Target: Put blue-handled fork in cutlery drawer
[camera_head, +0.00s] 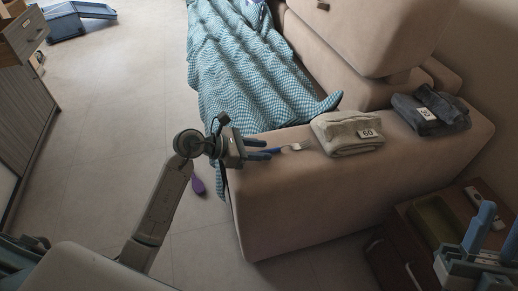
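The blue-handled fork (293,147) lies on the beige sofa arm, its pale metal end pointing right toward the folded towel. My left gripper (268,149) is at the fork's handle end. Its two blue fingers are apart, with the handle at or just beyond their tips; I cannot tell whether they touch it. My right gripper (497,232) is at the lower right, its blue fingers apart and nothing seen between them. A brown cabinet (387,262) at the lower right has an open-topped olive compartment (434,219); I cannot tell whether this is the cutlery drawer.
A beige folded towel (340,138) tagged 60 and a dark folded garment (447,118) lie on the sofa arm (300,205). A teal patterned blanket (232,62) drapes the sofa. A purple object (198,185) is on the floor. Another cabinet (22,110) stands left. The middle floor is clear.

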